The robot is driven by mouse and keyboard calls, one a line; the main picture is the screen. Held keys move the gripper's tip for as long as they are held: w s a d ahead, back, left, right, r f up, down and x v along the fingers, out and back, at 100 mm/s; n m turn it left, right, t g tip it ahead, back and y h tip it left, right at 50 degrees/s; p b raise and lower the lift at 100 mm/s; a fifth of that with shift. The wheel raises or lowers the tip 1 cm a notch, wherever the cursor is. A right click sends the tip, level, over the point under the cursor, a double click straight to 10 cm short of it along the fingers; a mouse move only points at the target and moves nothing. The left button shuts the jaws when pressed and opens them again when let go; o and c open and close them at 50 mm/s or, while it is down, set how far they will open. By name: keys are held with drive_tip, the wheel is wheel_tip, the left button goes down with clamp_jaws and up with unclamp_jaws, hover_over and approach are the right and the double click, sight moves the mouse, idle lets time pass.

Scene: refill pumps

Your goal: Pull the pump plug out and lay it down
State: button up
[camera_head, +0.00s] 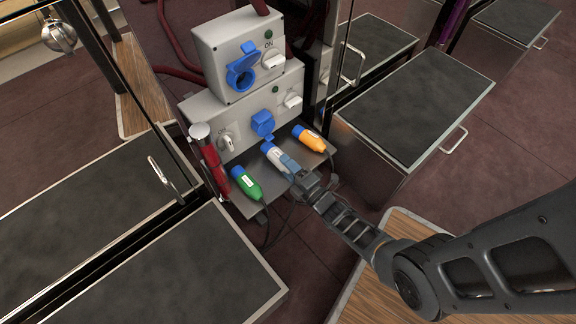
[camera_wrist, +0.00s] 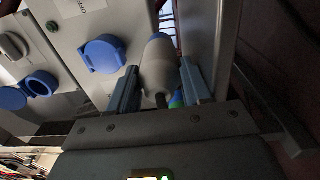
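The pump plug is white with a blue end (camera_head: 274,154) and lies on the metal shelf in front of the pump boxes. My gripper (camera_head: 290,166) reaches in from the lower right. In the wrist view, the white plug body (camera_wrist: 160,66) sits between the two blue-grey fingers of my gripper (camera_wrist: 160,85), with no clear gap on either side. On the upper box, the blue socket (camera_head: 242,72) has its lid open and nothing in it. On the lower box, the blue socket lid (camera_head: 262,123) looks closed.
A green plug (camera_head: 245,182) lies left of the white one and an orange plug (camera_head: 309,138) to its right, both on the shelf (camera_head: 256,205). A red cylinder (camera_head: 213,168) stands at the shelf's left. Dark-topped cabinets (camera_head: 415,105) flank the shelf. Dark cables hang below.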

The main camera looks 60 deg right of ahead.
drive_tip(key=shift+o, duration=0.8)
drive_tip(key=shift+s+a+f+g, duration=0.1)
drive_tip(key=shift+f+g, duration=0.05)
drive_tip(key=shift+f, duration=0.3)
drive_tip(key=shift+s+a+f+g, duration=0.1)
drive_tip(key=shift+f+g, duration=0.05)
drive_tip(key=shift+f, duration=0.25)
drive_tip(key=shift+o, duration=0.3)
drive_tip(key=shift+s+a, duration=0.1)
drive_tip(key=shift+s, duration=0.15)
drive_tip(key=shift+o, duration=0.4)
drive_tip(key=p+v, duration=0.1)
drive_tip(key=v, duration=0.6)
drive_tip(key=shift+r+p, duration=0.35)
drive_tip(key=shift+p, duration=0.05)
drive_tip(key=shift+s+r, duration=0.1)
drive_tip(key=shift+r, duration=0.05)
drive_tip(key=shift+r, duration=0.15)
